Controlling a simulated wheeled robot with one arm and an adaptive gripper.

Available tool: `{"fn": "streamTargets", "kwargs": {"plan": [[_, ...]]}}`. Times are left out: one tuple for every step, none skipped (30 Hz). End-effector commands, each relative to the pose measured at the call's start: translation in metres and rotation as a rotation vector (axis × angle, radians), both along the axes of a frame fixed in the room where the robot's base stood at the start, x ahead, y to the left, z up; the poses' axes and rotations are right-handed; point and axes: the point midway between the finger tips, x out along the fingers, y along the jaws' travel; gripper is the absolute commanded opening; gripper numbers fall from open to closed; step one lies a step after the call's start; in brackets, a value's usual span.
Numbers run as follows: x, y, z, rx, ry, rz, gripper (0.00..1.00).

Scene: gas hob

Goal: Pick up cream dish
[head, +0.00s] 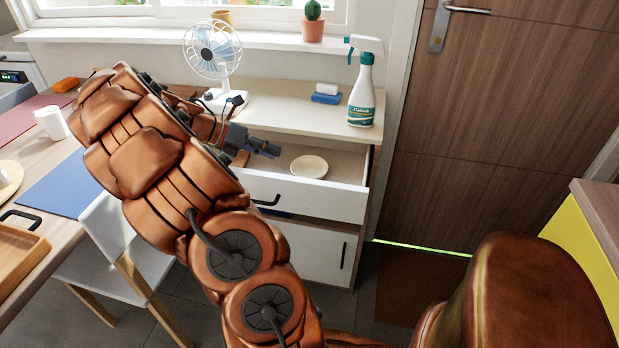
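The cream dish (309,166) is a small, round, shallow plate. It lies in the open top drawer (318,198) of the white and wood cabinet, toward the right half of the drawer. My gripper (268,149) is over the left part of the drawer, to the left of the dish and apart from it in the picture. The fingers are small and dark here, and I cannot tell whether they are open or shut. My copper-coloured arm hides the left end of the drawer.
The cabinet top above the drawer holds a white fan (213,55), a spray bottle (362,90) and a blue sponge (325,98). A dining table (62,240) and a white chair (108,228) stand to the left. A wooden door (480,130) is to the right.

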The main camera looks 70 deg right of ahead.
Motion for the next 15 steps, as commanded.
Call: {"fn": "streamTargets", "kwargs": {"plan": [[-0.002, -0.003, -0.004, 0.005, 0.008, 0.003, 0.16], [-0.003, -0.004, -0.005, 0.007, 0.011, 0.006, 0.16], [-0.005, -0.006, -0.007, 0.008, 0.012, 0.007, 0.16], [-0.007, -0.008, -0.008, 0.008, 0.012, 0.007, 0.16], [-0.009, -0.009, -0.01, 0.008, 0.011, 0.008, 0.16], [-0.012, -0.011, -0.012, 0.006, 0.011, 0.008, 0.16], [-0.014, -0.012, -0.013, 0.007, 0.01, 0.009, 0.16], [-0.016, -0.013, -0.015, 0.006, 0.011, 0.008, 0.16], [-0.018, -0.014, -0.016, 0.006, 0.011, 0.008, 0.16], [-0.02, -0.015, -0.018, 0.006, 0.011, 0.006, 0.16], [-0.021, -0.016, -0.019, 0.006, 0.012, 0.006, 0.16], [-0.024, -0.018, -0.022, 0.006, 0.013, 0.005, 0.16], [-0.026, -0.019, -0.025, 0.007, 0.012, 0.005, 0.16], [-0.029, -0.021, -0.028, 0.007, 0.012, 0.003, 0.16], [-0.033, -0.023, -0.032, 0.007, 0.011, 0.004, 0.16]]}}
